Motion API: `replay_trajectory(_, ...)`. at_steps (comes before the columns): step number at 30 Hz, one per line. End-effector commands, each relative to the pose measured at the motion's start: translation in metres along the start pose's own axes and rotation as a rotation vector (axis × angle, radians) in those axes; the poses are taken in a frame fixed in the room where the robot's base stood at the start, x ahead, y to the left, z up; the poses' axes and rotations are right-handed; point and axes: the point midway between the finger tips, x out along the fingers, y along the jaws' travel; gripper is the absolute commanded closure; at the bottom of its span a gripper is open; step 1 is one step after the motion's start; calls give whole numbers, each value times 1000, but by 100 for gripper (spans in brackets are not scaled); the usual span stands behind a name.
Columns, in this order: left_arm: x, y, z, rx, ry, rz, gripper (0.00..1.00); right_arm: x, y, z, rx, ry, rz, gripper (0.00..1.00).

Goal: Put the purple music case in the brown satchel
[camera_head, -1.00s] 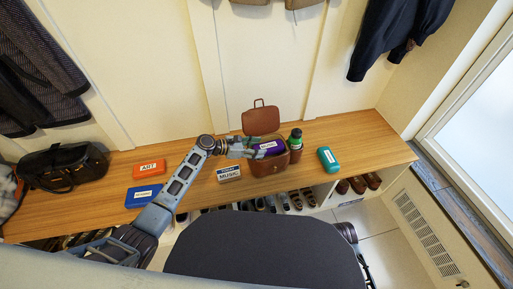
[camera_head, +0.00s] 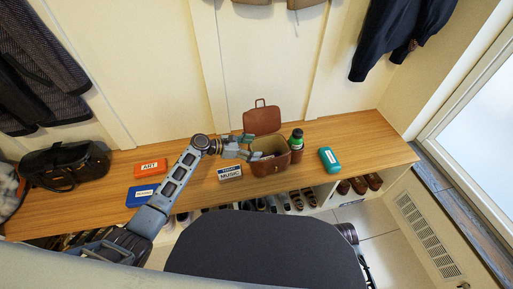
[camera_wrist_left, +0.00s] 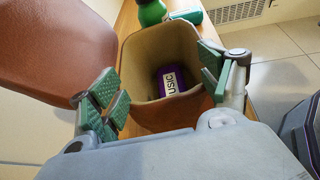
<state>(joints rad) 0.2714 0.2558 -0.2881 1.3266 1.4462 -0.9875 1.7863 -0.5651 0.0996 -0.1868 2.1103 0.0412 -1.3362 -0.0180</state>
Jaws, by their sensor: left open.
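The brown satchel (camera_head: 268,166) stands open on the wooden bench, its flap tipped back toward the wall. In the left wrist view I look down into its opening (camera_wrist_left: 131,58). The purple music case (camera_wrist_left: 171,80) lies inside at the bottom, with part of its white label readable. In the head view the case is hidden by the satchel wall and the gripper. My left gripper (camera_head: 250,148) is open and empty at the satchel's mouth. Its green-padded fingers (camera_wrist_left: 160,88) are spread on either side of the opening. My right gripper is in neither view.
A card marked MUSIC (camera_head: 230,172) stands left of the satchel. Orange (camera_head: 151,166) and blue (camera_head: 142,195) cases and a black bag (camera_head: 65,166) lie farther left. A green bottle (camera_head: 297,139) is at the satchel's right side, a teal case (camera_head: 328,159) beyond. Shoes sit below the bench.

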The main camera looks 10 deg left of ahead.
Motion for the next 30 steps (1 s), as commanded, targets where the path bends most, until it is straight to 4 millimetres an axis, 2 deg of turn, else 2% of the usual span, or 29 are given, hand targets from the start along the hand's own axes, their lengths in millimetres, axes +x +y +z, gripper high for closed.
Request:
replay_trajectory(12,-62,0,-1,0,2,1,22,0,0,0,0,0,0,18)
replay_trajectory(18,-85,0,0,0,0,1,22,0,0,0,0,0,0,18)
replay_trajectory(24,-94,0,0,-1,0,0,22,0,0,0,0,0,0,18)
replay_trajectory(30,-95,0,0,-1,0,0,22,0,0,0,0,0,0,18)
